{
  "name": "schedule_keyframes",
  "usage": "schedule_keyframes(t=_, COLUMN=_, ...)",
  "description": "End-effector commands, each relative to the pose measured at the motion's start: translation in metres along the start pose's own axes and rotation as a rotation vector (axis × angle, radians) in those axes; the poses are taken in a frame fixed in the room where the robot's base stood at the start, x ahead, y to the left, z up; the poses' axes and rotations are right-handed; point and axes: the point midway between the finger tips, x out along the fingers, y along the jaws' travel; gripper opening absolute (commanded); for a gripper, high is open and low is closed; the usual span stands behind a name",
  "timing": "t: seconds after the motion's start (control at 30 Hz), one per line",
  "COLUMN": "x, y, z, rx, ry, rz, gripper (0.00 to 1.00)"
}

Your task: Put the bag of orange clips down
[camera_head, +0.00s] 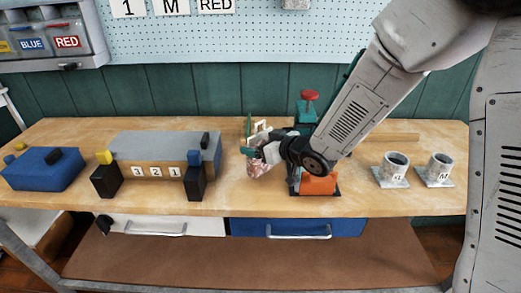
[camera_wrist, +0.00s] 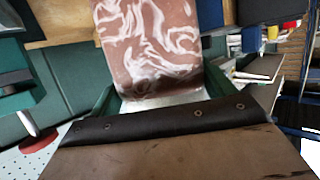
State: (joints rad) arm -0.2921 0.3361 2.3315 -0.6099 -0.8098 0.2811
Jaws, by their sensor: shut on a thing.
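In the head view my gripper (camera_head: 264,150) is over the middle of the workbench, shut on a bag (camera_head: 257,169). The bag looks pinkish-brown with white swirls and hangs below the fingers. In the wrist view a swirled pinkish-brown and white bag (camera_wrist: 150,40) fills the top middle. Its clips cannot be made out. I cannot tell whether its lower end touches the bench (camera_head: 225,203).
A red-topped green and orange device (camera_head: 317,185) stands right beside my gripper, partly behind my arm. A grey-topped block (camera_head: 150,145) numbered 3 2 1 and a blue block (camera_head: 42,170) stand left. Two grey cups (camera_head: 396,166) stand right. Front bench space is bare.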

Motion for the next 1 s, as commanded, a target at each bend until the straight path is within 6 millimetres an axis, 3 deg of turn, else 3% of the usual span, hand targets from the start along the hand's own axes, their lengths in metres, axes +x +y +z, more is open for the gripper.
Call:
schedule_keyframes(t=0.1, x=0.006, y=-0.001, z=0.017, rx=0.001, ry=-0.003, rz=-0.002, gripper=0.57)
schedule_keyframes(t=0.47, x=0.008, y=-0.001, z=0.020, rx=-0.001, ry=0.000, rz=-0.002, gripper=0.57)
schedule_keyframes(t=0.5, x=0.008, y=-0.001, z=0.020, rx=-0.001, ry=0.001, rz=-0.002, gripper=0.87)
schedule_keyframes(t=0.57, x=0.008, y=-0.001, z=0.019, rx=-0.001, ry=0.001, rz=-0.001, gripper=1.00)
schedule_keyframes(t=0.87, x=0.006, y=-0.001, z=0.016, rx=-0.002, ry=0.001, rz=-0.002, gripper=1.00)
schedule_keyframes(t=1.0, x=-0.005, y=-0.002, z=0.013, rx=-0.004, ry=0.001, rz=-0.009, gripper=1.00)
